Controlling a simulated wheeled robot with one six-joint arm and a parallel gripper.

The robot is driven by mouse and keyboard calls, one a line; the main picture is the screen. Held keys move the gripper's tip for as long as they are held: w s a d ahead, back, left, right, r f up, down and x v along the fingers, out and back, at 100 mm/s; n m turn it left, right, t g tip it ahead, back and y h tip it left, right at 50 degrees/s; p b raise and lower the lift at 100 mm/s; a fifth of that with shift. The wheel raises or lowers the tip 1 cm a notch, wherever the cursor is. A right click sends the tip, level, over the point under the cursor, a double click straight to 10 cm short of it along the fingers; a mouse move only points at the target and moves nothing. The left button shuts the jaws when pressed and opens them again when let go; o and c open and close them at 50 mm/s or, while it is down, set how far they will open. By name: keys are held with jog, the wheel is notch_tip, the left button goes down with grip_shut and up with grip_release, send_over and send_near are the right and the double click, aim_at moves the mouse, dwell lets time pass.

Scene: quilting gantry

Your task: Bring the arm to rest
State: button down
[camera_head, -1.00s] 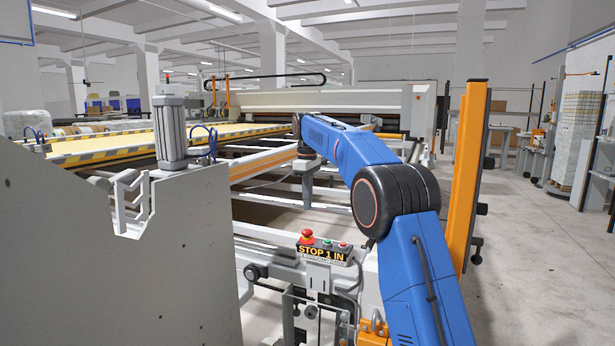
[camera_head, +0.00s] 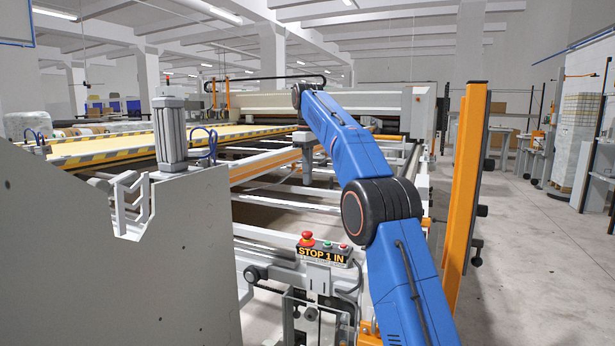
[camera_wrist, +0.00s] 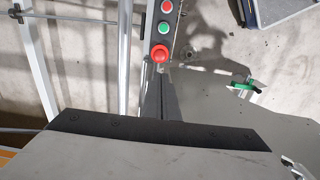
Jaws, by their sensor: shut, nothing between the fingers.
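My blue arm (camera_head: 345,140) rises from the lower right and reaches forward and left over the machine's near end. Its black elbow joint (camera_head: 381,211) is bent. In the wrist view, a broad grey body with a dark bolted edge (camera_wrist: 160,130) fills the bottom and hides much of what lies below.
The control box (camera_head: 324,253) with a red stop button (camera_head: 307,237) stands before the arm; the button also shows in the wrist view (camera_wrist: 160,54). A grey panel (camera_head: 120,260) is at left, an orange post (camera_head: 467,185) at right. The floor at right is open.

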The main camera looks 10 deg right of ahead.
jog(key=s+d+f+m+t, duration=0.1)
jog(key=s+d+m, duration=0.15)
jog(key=s, duration=1.15)
jog(key=s+d+m+t, duration=0.2)
jog(key=s+m, duration=0.1)
jog(key=s, duration=1.1)
jog(key=s+d+f+m+t, duration=0.1)
jog(key=s+f+m, duration=0.4)
jog(key=s+f, duration=2)
jog(key=s+d, duration=0.1)
jog(key=s, duration=0.3)
jog(key=shift+d+t, duration=0.3)
jog(key=shift+t, duration=0.1)
